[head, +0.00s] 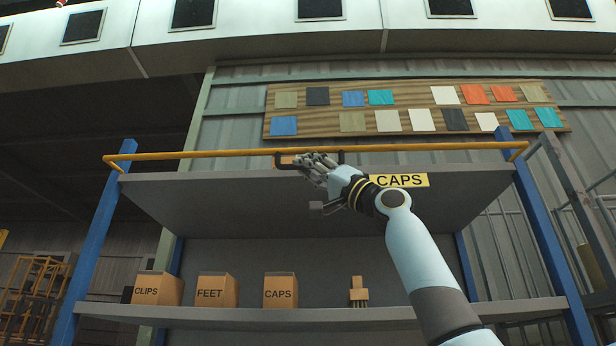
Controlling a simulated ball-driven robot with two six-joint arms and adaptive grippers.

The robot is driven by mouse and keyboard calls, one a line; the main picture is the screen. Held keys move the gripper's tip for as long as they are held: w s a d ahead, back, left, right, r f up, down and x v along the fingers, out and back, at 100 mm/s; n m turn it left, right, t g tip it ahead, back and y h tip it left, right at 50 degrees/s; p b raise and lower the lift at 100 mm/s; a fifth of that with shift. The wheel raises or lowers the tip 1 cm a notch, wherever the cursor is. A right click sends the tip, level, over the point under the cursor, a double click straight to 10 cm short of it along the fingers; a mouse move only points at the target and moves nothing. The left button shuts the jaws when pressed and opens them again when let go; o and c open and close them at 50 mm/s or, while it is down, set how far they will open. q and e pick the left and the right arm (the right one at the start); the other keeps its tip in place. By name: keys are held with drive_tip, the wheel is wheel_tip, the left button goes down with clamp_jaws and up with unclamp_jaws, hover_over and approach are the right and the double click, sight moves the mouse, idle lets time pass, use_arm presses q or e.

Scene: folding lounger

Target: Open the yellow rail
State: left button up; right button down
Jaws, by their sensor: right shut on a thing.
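The yellow rail (218,154) is a long thin bar across the front of the upper shelf (215,189), running between the two blue posts. It lies roughly level, with its bent ends at the posts. My left gripper is not in view.
A yellow CAPS label (400,181) is on the upper shelf edge. Boxes marked CLIPS (158,289), FEET (217,291) and CAPS (281,291) stand on the lower shelf (250,317). Blue posts (98,235) flank the rack. A board with coloured squares (340,122) hangs behind.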

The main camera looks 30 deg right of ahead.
drive_tip(key=shift+w+d+f, duration=0.2)
drive_tip(key=shift+w+d, duration=0.05)
drive_tip(key=shift+r, duration=0.2)
idle(0.3)
drive_tip(key=c, duration=1.7)
unclamp_jaws()
drive_tip(key=shift+o, duration=0.3)
drive_tip(key=shift+w+f, duration=0.15)
drive_tip(key=shift+w, duration=0.1)
drive_tip(key=shift+s, duration=0.1)
